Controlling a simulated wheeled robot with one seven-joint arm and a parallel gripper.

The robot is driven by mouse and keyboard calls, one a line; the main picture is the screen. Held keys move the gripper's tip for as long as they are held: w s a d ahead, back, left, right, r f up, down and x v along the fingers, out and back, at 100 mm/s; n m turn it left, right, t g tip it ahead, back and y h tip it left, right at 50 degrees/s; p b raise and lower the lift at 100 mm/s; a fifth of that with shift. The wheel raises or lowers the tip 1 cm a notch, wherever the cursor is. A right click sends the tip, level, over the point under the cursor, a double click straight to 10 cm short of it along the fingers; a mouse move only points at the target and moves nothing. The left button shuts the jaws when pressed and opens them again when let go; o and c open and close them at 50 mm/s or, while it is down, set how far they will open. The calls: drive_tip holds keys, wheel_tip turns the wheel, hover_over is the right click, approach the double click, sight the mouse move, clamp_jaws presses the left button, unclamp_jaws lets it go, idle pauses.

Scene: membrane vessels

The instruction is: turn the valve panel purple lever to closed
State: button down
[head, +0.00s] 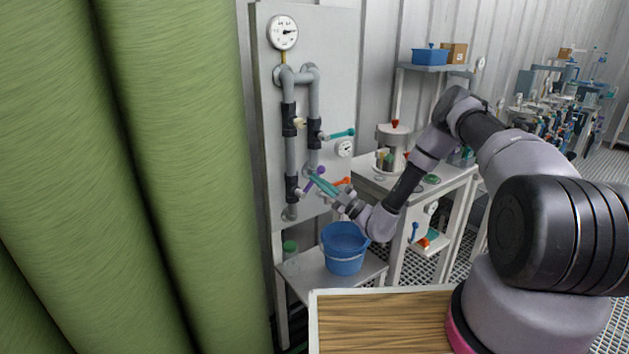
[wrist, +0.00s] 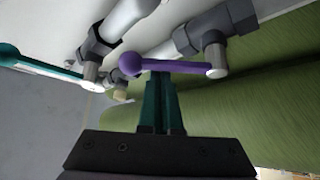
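The valve panel (head: 268,130) stands upright with grey pipes on it. The purple lever (head: 309,184) is low on the panel and slants up to a ball end in the head view. In the wrist view the purple lever (wrist: 180,67) lies across the picture, ball at the left and pivot at the right. My gripper (head: 314,179) reaches it from the right. In the wrist view my gripper (wrist: 160,76) has its teal fingers close together, tips at the lever's edge near the ball. The lever hides the very tips, so contact is unclear. Nothing shows held between the fingers.
A teal lever (head: 342,133) sits higher on the panel, and an orange lever (head: 342,182) is just right of my fingertips. A blue bucket (head: 344,250) stands on a low shelf below. Large green rolls (head: 180,150) fill the left side.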

drive_tip(key=shift+w+d+f+m+t+h, duration=0.25)
drive_tip(key=shift+f+m+t+h, duration=0.3)
drive_tip(key=shift+m+t, duration=0.85)
drive_tip(key=shift+w+d+f+m+t+h, duration=0.1)
drive_tip(key=shift+d+f+m+t+h, duration=0.25)
drive_tip(key=shift+f+m+t, duration=1)
drive_tip(key=shift+w+d+f+m+t+h, duration=0.15)
drive_tip(key=shift+m+t+h, duration=0.5)
drive_tip(key=shift+m, duration=1.4)
drive_tip(key=shift+d+f, duration=0.1)
